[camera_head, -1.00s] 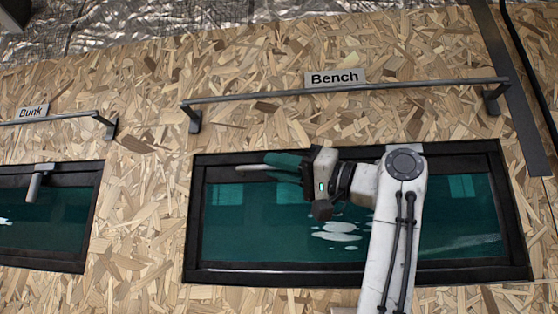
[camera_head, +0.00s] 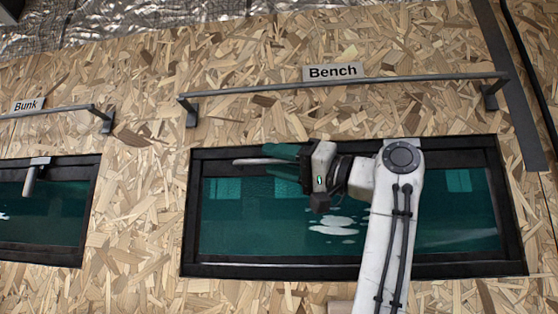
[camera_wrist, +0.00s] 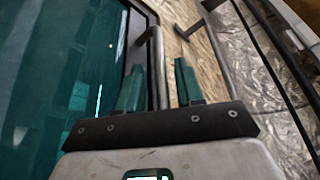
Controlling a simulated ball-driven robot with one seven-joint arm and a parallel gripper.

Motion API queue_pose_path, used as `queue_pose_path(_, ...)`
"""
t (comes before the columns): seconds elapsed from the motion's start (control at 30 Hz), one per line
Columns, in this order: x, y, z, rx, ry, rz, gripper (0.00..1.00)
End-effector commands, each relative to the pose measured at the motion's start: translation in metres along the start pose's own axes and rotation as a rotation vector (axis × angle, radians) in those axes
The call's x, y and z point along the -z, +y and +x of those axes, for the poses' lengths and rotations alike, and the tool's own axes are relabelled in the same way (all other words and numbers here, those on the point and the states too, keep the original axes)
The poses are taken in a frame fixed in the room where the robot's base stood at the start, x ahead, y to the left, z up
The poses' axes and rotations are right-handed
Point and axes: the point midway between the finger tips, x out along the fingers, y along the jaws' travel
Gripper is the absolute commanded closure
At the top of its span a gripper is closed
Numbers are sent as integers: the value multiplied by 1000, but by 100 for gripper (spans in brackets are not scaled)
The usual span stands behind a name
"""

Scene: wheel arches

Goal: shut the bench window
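The bench window (camera_head: 225,271) has a black frame and teal glass, under the "Bench" label (camera_head: 333,72). Its pane looks about flush with the frame; I cannot tell whether it is fully shut. Its grey handle (camera_head: 250,161) lies level along the top frame, pointing left. My gripper (camera_head: 280,161) is at the handle, with one teal finger above it and one below. In the wrist view my gripper (camera_wrist: 158,85) is open, with the handle (camera_wrist: 155,65) between its fingers and gaps showing. My wrist hides the handle's right end.
A grey rail (camera_head: 420,86) on brackets runs above the window; it also passes close to the right finger in the wrist view (camera_wrist: 222,50). The bunk window (camera_head: 40,257) is at left, its handle (camera_head: 30,178) pointing down. Bare chipboard lies between the windows.

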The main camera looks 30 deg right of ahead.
Motion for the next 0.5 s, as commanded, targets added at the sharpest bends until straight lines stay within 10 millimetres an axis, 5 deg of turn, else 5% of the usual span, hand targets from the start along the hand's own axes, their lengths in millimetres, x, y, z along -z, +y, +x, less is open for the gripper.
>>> queue_pose_path(0.27,-1,2,-8,-1,0,0,62)
queue_pose_path(0.5,-3,3,-50,-1,3,-2,62)
